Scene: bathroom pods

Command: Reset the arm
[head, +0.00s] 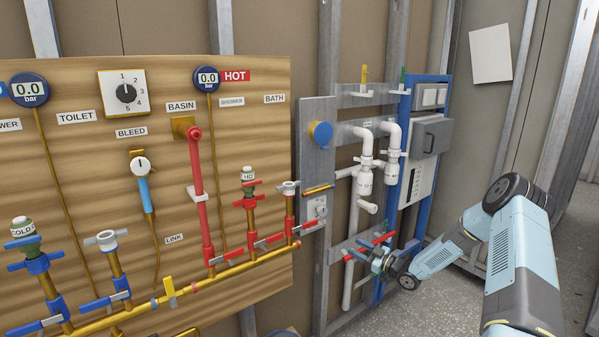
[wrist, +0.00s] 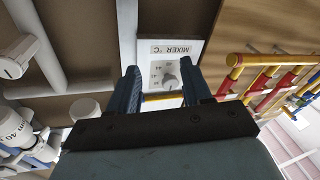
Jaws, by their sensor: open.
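My arm reaches in from the right in the head view, its light blue and dark links bent at the elbow, with my gripper (head: 378,262) low in front of the white pipes. In the wrist view my gripper (wrist: 163,82) has its two blue fingers apart with nothing held between them. Beyond the fingertips is a white MIXER °C panel (wrist: 188,50) with a grey knob. The fingers overlap the panel's lower part in the picture; I cannot tell how far off it is. The same small panel (head: 316,208) shows in the head view.
A wooden board (head: 80,200) with gauges, valves and a brass pipe fills the left. White pipes (head: 365,180) and a blue frame (head: 407,150) with a grey box (head: 432,135) stand behind my gripper. Grey floor (head: 400,318) is open at lower right.

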